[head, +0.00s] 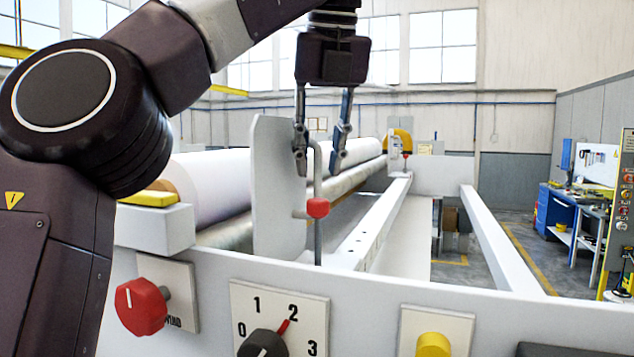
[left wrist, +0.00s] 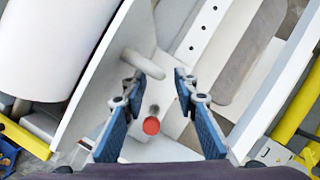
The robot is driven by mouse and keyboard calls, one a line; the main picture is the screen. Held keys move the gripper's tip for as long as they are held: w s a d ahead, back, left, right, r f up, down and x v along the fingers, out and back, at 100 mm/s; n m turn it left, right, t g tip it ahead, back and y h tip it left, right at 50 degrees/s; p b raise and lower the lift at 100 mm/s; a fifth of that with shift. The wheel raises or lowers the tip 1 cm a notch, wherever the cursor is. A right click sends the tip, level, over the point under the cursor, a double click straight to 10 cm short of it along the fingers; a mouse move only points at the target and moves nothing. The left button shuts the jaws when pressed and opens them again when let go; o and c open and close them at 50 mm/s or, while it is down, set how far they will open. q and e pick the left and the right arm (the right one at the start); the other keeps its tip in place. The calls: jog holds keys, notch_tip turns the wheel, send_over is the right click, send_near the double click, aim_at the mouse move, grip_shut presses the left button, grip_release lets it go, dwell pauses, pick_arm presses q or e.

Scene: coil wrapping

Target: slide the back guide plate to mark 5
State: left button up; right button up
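A white upright guide plate (head: 277,195) stands close by on the frame; it also shows in the left wrist view (left wrist: 95,75). I cannot tell whether it is the back one. A bent grey handle (head: 318,160) with a red knob (head: 318,208) is beside its right face. My left gripper (head: 319,168) points down, its fingers apart on either side of the upper handle. In the left wrist view, the red knob (left wrist: 151,126) and grey handle (left wrist: 142,63) show between the open fingers. I cannot tell whether either finger touches the handle. No mark numbers are readable. My right gripper is not in view.
A white rail (head: 385,220) with small holes runs away right of the plate. A white roll (head: 212,185) lies left of it. The front panel carries a red knob (head: 140,306), a numbered dial (head: 280,320) and a yellow button (head: 433,345).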

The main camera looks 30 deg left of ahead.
aim_at(318, 173)
pick_arm(q)
jog(key=shift+w+f, duration=0.15)
jog(key=shift+f, duration=0.7)
jog(key=shift+a+f, duration=0.15)
jog(key=shift+f, duration=0.25)
jog(key=shift+w+a+f, duration=0.1)
jog(key=shift+a+f, duration=0.05)
jog(key=shift+f, duration=0.15)
jog(key=shift+w+a+f, duration=0.2)
jog(key=shift+a+f, duration=0.05)
jog(key=shift+f, duration=0.25)
jog(key=shift+d, duration=0.15)
grip_shut()
